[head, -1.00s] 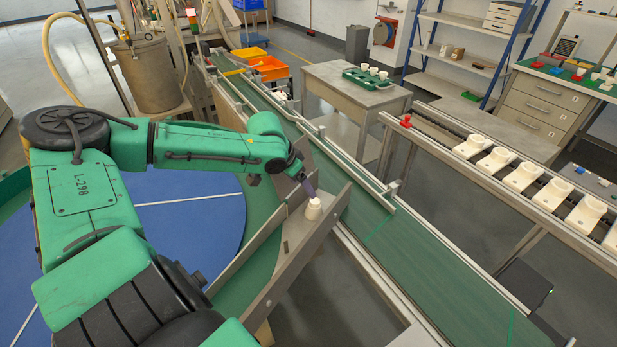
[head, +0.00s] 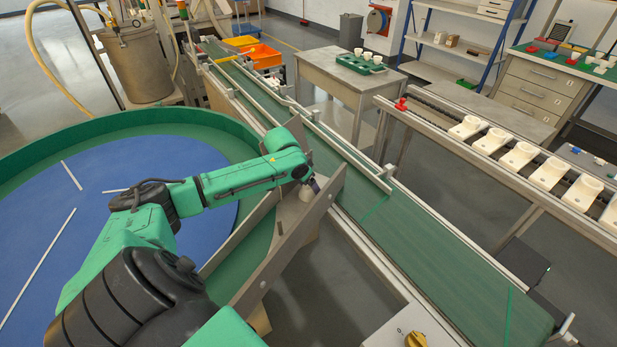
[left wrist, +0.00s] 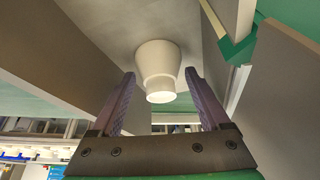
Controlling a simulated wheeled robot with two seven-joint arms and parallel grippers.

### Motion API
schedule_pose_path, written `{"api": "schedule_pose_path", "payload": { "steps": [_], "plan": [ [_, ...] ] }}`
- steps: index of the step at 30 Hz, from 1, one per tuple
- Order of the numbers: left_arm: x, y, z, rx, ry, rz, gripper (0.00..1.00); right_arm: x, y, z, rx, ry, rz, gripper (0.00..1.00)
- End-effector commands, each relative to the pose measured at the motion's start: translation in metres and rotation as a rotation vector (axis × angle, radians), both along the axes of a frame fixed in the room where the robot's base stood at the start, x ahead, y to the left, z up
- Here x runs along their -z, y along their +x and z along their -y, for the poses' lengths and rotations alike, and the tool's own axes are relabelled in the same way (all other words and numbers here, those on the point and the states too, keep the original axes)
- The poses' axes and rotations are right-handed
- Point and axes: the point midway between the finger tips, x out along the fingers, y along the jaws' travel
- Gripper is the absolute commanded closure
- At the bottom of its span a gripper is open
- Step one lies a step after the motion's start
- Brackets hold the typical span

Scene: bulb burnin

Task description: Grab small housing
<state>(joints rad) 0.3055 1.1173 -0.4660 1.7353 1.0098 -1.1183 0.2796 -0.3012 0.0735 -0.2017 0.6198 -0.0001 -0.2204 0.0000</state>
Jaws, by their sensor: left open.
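The small housing (head: 306,193) is a white stepped cup shape, standing in the metal-walled chute beside the green belt. In the head view it is partly hidden by my left gripper (head: 314,184), which is right at it. In the left wrist view the housing (left wrist: 158,66) shows whole, with its narrower end toward the camera. The two purple fingers of my left gripper (left wrist: 160,78) are open, one on each side of it, with visible gaps. I cannot tell how deep it sits between them. My right gripper is not in view.
Metal chute walls (head: 290,244) stand close to the gripper. A blue turntable (head: 60,235) lies at left, a green conveyor (head: 425,240) at right. Several white housings (head: 520,156) sit on a rail farther right. A green tray (head: 360,64) with white cups stands on a table behind.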

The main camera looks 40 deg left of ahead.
Motion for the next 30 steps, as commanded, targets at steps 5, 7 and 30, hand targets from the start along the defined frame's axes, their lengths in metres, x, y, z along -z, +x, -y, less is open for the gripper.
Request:
{"api": "schedule_pose_path", "payload": {
  "steps": [5,7,30],
  "plan": [
    [0.0,0.0,0.0,0.0,0.0,0.0,0.55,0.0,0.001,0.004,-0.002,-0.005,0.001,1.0],
    [-0.001,0.0,0.0,-0.001,0.0,0.0,0.82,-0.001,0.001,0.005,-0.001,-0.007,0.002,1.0],
    [-0.078,0.001,-0.001,-0.002,0.001,0.007,0.88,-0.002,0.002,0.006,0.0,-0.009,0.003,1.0]
  ]
}}
